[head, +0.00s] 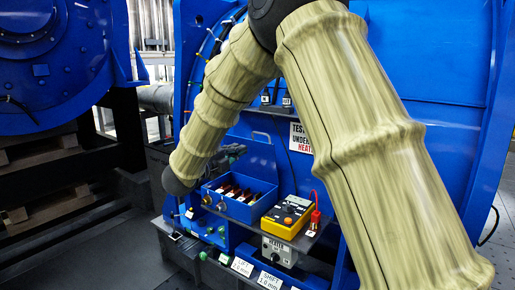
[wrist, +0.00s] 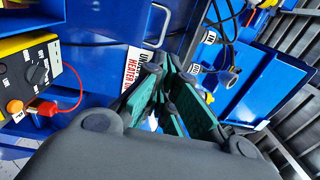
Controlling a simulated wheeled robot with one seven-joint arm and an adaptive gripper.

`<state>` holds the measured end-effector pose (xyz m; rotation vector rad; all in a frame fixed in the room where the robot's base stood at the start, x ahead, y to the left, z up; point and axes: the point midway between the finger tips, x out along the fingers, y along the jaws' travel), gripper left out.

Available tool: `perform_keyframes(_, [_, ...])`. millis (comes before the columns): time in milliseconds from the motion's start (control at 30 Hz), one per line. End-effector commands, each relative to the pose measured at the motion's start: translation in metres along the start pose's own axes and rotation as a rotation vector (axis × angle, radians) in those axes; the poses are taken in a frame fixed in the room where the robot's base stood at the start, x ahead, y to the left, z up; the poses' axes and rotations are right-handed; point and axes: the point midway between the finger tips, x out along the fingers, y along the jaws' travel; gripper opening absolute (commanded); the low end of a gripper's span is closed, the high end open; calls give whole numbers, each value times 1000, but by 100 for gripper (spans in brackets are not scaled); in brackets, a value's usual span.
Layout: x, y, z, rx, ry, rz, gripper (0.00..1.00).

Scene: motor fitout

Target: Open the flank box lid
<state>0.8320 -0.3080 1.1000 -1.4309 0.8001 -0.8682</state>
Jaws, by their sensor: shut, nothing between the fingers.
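A blue box (head: 243,208) stands on the shelf at the motor's side in the head view. Its top is open, its lid (head: 250,154) stands upright at the back, and several narrow cards show inside. I take it to be the flank box; no label confirms it. My gripper (head: 232,151) is partly hidden by my arm, close to the raised lid; I cannot tell if it touches. In the wrist view my gripper (wrist: 168,88) has its green-padded fingers together with nothing between them. A blue panel with a recess (wrist: 262,82) is beyond them.
A yellow control box (head: 287,216) with a red plug and lead (head: 315,214) sits right of the blue box. A grey heater box (head: 280,250) hangs below. A warning sign (head: 300,138) is on the blue motor housing. Cables and connectors (wrist: 212,65) are near my fingers.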

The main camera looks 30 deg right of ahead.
Motion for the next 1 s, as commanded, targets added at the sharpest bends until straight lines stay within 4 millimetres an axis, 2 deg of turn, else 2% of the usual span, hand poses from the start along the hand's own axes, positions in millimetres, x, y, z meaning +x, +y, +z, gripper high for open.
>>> perform_keyframes(167, [14,-1,0,2,2,0,0])
perform_keyframes(800, [115,-1,-1,0,2,1,0])
perform_keyframes(1000, [133,0,0,-1,0,1,0])
